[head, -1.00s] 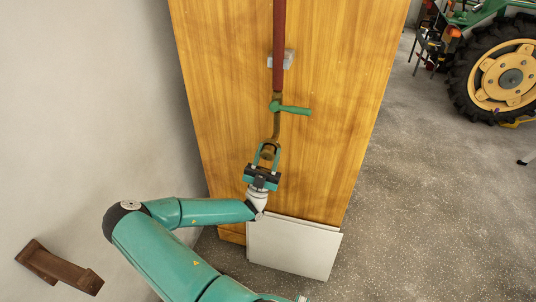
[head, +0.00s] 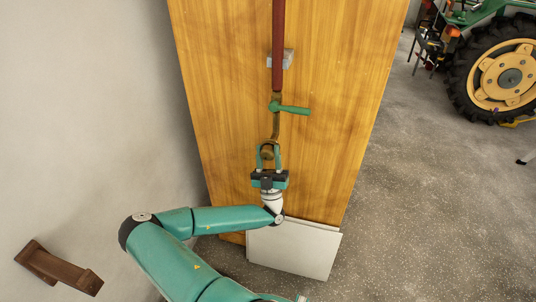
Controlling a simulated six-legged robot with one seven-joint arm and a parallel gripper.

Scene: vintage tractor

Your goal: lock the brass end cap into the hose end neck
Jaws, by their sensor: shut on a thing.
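The dark red hose (head: 279,45) runs along the wooden panel and ends in a brass fitting with a green lever (head: 292,109). The brass neck (head: 276,126) curves from the fitting toward my gripper. My gripper (head: 268,150) is at the neck's end, with its green fingers on either side of a small brass piece, the brass end cap (head: 267,153). The fingers are shut on the cap. The cap is against or very close to the neck; whether it is seated or locked is too small to tell.
A grey bracket (head: 288,59) holds the hose on the wooden panel (head: 330,120). White boards (head: 293,250) lean at the panel's foot. A brown wall bracket (head: 58,268) is at lower left. The tractor (head: 500,75) stands far right, with open floor between.

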